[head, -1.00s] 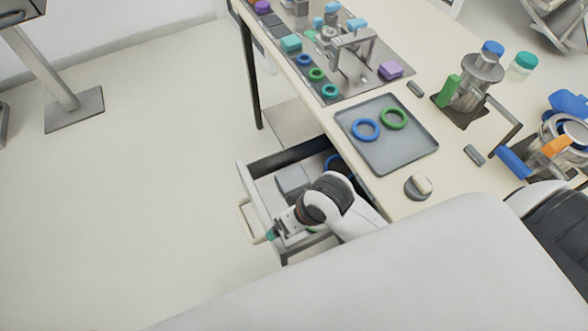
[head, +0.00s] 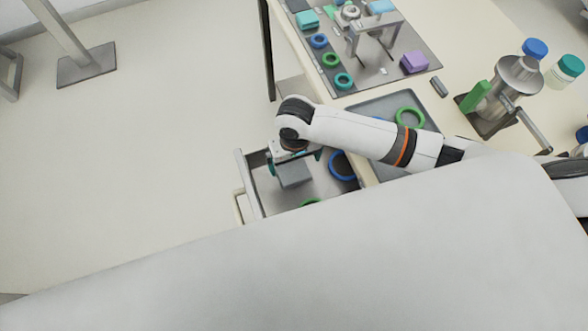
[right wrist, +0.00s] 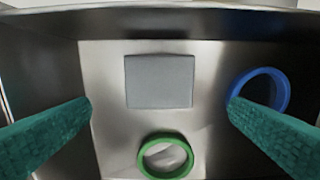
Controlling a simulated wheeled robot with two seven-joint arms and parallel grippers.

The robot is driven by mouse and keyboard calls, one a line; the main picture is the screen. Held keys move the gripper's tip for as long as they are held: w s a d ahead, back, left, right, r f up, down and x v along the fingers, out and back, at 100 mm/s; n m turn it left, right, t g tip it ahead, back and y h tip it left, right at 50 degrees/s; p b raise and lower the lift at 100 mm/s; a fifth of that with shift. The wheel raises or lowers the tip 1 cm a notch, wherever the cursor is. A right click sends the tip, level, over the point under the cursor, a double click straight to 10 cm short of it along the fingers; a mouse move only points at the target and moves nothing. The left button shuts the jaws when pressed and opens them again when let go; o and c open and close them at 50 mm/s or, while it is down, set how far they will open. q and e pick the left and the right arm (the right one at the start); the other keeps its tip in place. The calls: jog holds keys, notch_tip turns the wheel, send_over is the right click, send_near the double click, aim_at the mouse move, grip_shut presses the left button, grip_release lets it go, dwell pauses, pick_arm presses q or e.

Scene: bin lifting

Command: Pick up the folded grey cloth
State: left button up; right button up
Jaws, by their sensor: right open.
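The folded grey cloth (head: 294,174) lies flat on the floor of the open drawer (head: 252,188). In the right wrist view the cloth (right wrist: 160,81) is a plain grey rectangle near the drawer's far wall. My right gripper (head: 295,164) is over the drawer, pointing down, with its teal fingers on either side of the cloth in the picture. In the right wrist view the right gripper (right wrist: 159,104) is wide open and empty, its fingers apart from the cloth. My left gripper is not in view.
A green ring (right wrist: 165,155) lies in the drawer near the cloth, and a blue ring (right wrist: 258,91) lies to its right. Drawer walls surround them. The table (head: 470,75) above holds a grey tray (head: 429,101), a steel pot (head: 517,78) and a parts mat (head: 409,43).

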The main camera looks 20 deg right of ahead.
aim_at(295, 174)
jog(key=shift+f, duration=3.5)
jog(key=c, duration=0.9)
jog(key=shift+r, duration=0.1)
notch_tip(295, 174, up, 10)
